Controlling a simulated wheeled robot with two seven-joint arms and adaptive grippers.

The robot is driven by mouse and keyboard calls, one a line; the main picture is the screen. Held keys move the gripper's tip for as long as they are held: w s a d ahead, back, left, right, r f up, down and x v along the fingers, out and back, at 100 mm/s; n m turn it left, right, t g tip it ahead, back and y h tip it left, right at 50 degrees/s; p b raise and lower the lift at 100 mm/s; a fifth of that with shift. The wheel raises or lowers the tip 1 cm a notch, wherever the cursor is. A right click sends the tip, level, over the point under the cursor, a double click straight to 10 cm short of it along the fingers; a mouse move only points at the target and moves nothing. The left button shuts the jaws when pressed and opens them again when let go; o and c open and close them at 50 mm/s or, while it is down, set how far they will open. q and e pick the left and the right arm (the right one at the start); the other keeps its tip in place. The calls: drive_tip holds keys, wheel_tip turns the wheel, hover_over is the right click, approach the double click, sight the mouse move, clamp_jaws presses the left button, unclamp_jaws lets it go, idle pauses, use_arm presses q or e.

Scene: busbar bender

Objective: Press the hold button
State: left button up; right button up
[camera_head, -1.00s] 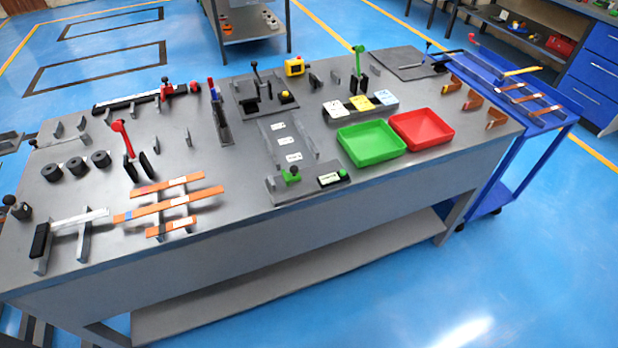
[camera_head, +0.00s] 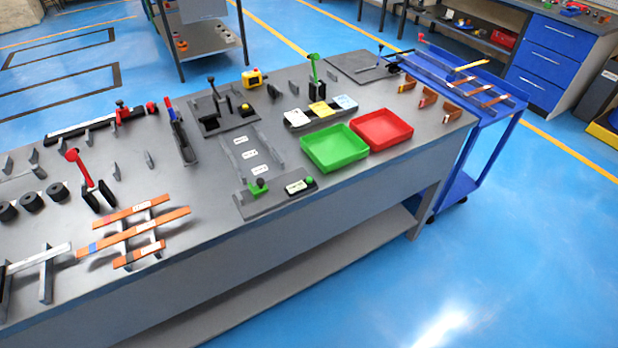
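No button is readably marked "hold" from here. A green knob (camera_head: 260,186) stands on the same plate. A small yellow button (camera_head: 245,107) sits on a black lever fixture (camera_head: 213,118) further back. A yellow box (camera_head: 252,77) stands behind that fixture; its face is too small to make out. Neither of my grippers is in view.
The grey table (camera_head: 215,230) holds a green tray (camera_head: 335,148), a red tray (camera_head: 382,130), copper bars (camera_head: 130,232) on stands, and a red-handled tool (camera_head: 88,180). A blue cart (camera_head: 470,95) stands at its right end. Blue floor (camera_head: 480,250) in front and right is clear.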

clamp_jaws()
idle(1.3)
